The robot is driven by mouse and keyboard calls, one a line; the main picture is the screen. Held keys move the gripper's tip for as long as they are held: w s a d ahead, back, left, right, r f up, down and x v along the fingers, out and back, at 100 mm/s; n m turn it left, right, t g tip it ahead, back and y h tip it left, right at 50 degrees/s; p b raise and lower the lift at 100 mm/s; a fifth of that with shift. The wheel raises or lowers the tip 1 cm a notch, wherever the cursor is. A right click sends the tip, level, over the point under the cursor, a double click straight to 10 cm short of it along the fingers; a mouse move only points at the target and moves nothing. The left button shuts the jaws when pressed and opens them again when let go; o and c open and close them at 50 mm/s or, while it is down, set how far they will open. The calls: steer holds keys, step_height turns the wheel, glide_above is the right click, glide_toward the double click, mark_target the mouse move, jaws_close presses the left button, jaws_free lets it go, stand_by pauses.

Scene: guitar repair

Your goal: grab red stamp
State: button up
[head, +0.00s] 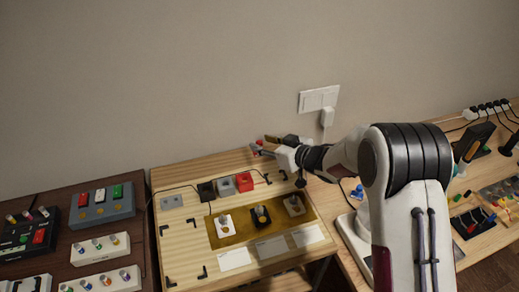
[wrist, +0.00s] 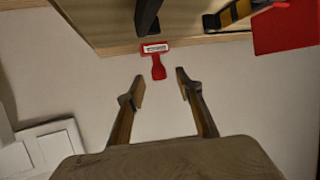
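The red stamp (wrist: 157,61) has a narrow red handle and a wider head with a white strip. In the wrist view it is at top centre, by the edge of the wooden board (wrist: 110,30), with its handle pointing toward my gripper (wrist: 161,84). My gripper is open, with nothing between its fingers. The stamp lies just beyond the fingertips, roughly in line with the gap and apart from both. In the head view my gripper (head: 262,146) is above the board's back edge near the wall. A small red patch shows at its fingertips there; I cannot tell whether it is the stamp.
A red block (head: 244,182) stands on the board beside grey and black ones; a red surface shows at top right in the wrist view (wrist: 286,28). A dark table (head: 70,280) with button boxes stands left.

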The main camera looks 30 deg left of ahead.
steer(key=shift+w+a+f, duration=0.15)
steer(key=shift+a+f, duration=0.05)
steer(key=shift+a, duration=0.15)
stand_by(0.3)
jaws_close()
